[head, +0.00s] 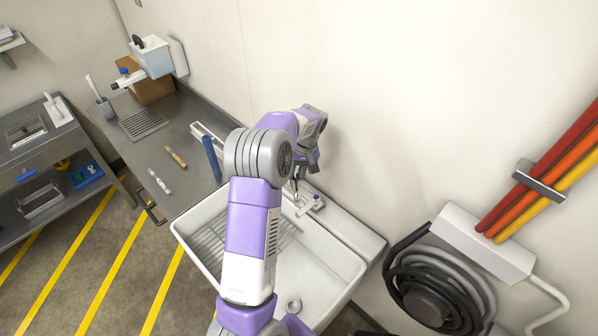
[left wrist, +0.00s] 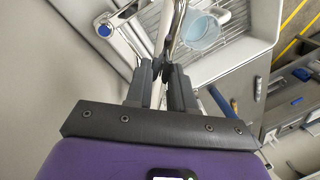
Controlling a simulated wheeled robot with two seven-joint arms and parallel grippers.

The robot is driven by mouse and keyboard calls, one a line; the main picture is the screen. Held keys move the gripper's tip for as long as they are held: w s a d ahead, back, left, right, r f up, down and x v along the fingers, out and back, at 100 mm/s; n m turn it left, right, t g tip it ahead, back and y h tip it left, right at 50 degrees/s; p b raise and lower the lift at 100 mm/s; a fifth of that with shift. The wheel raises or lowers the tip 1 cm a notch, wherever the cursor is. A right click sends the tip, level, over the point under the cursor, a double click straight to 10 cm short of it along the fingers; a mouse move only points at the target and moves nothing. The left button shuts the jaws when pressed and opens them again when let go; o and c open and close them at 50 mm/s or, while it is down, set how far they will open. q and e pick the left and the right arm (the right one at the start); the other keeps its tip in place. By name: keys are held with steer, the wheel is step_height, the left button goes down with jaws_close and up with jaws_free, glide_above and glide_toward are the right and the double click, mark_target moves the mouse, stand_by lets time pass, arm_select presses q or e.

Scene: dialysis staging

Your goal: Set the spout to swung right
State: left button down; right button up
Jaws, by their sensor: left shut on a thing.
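The chrome spout (left wrist: 178,28) rises from between the fingers of my left gripper (left wrist: 161,72) in the left wrist view. The gripper is shut on it. In the head view my left gripper (head: 302,180) reaches over the back of the white sink (head: 342,262), and my arm hides most of the spout. A short chrome lever (head: 309,205) stands just right of the gripper on the sink's back ledge; it shows with a blue dot in the left wrist view (left wrist: 115,22). My right gripper is not in view.
A light blue cup (left wrist: 201,32) is near the spout over a wire rack (head: 213,240). The steel counter (head: 150,150) holds several small items. A coiled hose (head: 437,290) hangs on the right wall.

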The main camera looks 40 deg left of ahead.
arm_select(q)
steer(key=shift+w, duration=0.1)
steer(key=c, duration=1)
jaws_free()
steer(key=shift+d, duration=0.1)
steer(key=shift+o, duration=0.2)
steer(key=shift+r, duration=0.1)
step_height(320, 180, up, 7)
steer(key=w, duration=0.1)
steer(key=shift+d+r, duration=0.15)
steer(key=shift+d, duration=0.3)
